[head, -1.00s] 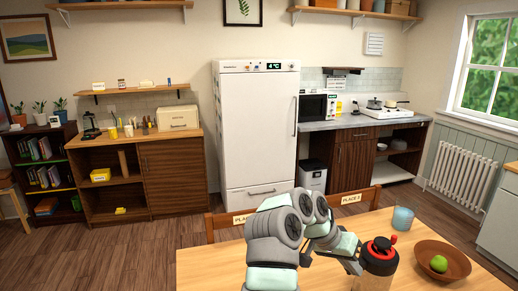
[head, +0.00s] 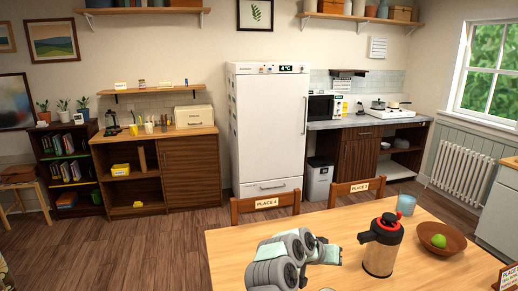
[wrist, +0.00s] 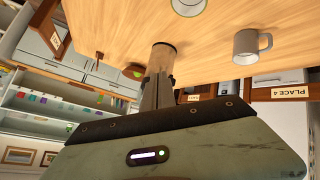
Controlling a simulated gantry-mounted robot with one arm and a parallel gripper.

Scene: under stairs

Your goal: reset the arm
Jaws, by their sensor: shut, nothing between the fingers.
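My arm (head: 282,262) reaches over the near left part of the wooden dining table (head: 235,250) in the head view, left of a black-topped flask (head: 380,258) with a red handle. The fingertips are not clear there. In the wrist view my gripper (wrist: 157,92) is shut with nothing between its fingers. That view looks tilted, with the tabletop (wrist: 110,25) at the top. The flask (wrist: 161,58) shows just beyond the fingers. I cannot tell the exact distance; in the head view the flask stands upright, apart from my arm.
A bowl (head: 430,248) with a green apple (head: 439,241) and a blue cup (head: 405,204) stand at the table's right. Chairs (head: 240,207) line the far edge.

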